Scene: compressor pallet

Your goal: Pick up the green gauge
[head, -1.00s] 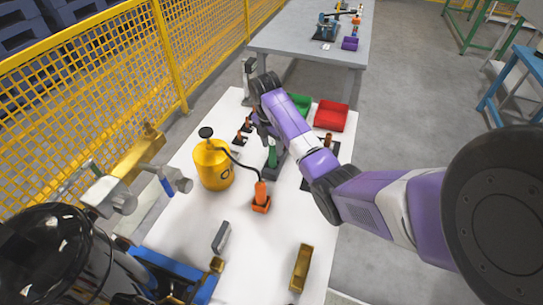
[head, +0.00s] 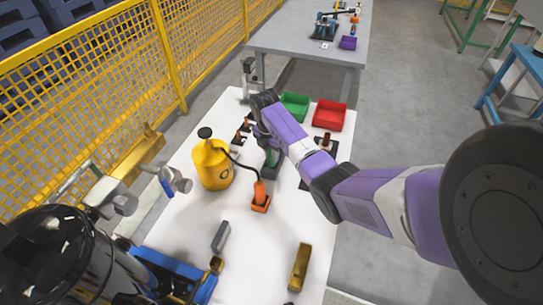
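The green gauge (head: 272,157) stands on a dark base on the white table, right of the yellow tank. The fingers are small and mostly hidden by my wrist. I cannot tell whether they are open or shut, or whether they touch the gauge.
The yellow tank (head: 212,165) has a black hose to an orange tool (head: 260,196) in front of the gauge. Small dark-based orange pieces (head: 241,133) stand left of my gripper. A green bin (head: 295,106) and a red bin (head: 329,116) sit behind.

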